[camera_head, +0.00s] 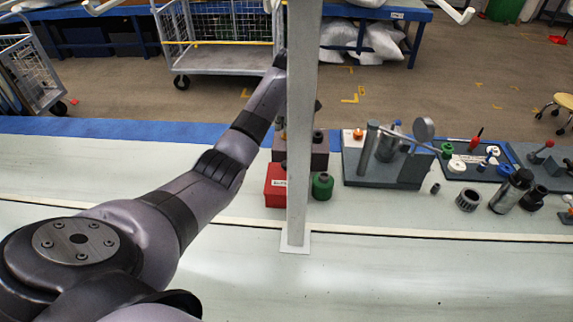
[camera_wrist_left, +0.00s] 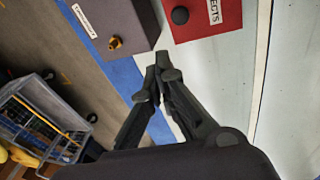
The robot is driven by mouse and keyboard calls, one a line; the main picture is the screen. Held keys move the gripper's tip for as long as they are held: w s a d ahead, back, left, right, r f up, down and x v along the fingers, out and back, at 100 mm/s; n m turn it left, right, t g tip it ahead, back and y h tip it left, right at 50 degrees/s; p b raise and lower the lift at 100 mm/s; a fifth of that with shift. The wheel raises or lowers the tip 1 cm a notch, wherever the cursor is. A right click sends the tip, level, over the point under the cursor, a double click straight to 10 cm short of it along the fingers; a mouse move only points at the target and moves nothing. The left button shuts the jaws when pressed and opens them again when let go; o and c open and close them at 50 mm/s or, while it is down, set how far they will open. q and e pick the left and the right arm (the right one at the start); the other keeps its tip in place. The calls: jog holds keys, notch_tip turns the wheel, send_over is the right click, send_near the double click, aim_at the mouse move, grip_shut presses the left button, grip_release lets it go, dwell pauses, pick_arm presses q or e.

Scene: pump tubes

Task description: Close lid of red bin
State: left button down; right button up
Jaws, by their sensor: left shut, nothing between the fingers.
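The red bin (camera_head: 275,187) stands on the table just left of the grey post, which hides part of it in the head view. In the left wrist view the red bin (camera_wrist_left: 218,20) is at the top, cut off by the edge, with a black round knob and a label ending in "ECTS". I cannot tell how its lid stands. My left gripper (camera_wrist_left: 160,73) is shut and empty, its fingertips just below the bin and apart from it in the picture. In the head view it is mostly hidden behind the post. My right gripper is not in view.
The upright grey post (camera_head: 301,150) stands beside my left arm. A dark box (camera_head: 318,155) is behind the red bin, and a green jar (camera_head: 322,188) is to its right. A grey fixture (camera_head: 385,165) and several loose parts lie farther right. The front table surface (camera_head: 420,285) is clear.

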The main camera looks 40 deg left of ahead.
pick_arm(q)
jog(key=s+d+n+g+h, duration=0.1)
jog(key=d, duration=0.2)
send_over(284, 176)
jog(key=w, duration=0.2)
notch_tip(284, 176, down, 13)
jog(key=shift+s+a+r+b, duration=0.1)
jog(key=shift+a+b, duration=0.05)
jog(key=shift+b, duration=0.25)
jog(key=shift+f, duration=0.2)
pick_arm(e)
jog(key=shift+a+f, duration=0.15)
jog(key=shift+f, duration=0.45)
pick_arm(q)
jog(key=shift+f, duration=0.7)
jog(key=shift+a+f, duration=0.15)
jog(key=shift+f, duration=0.05)
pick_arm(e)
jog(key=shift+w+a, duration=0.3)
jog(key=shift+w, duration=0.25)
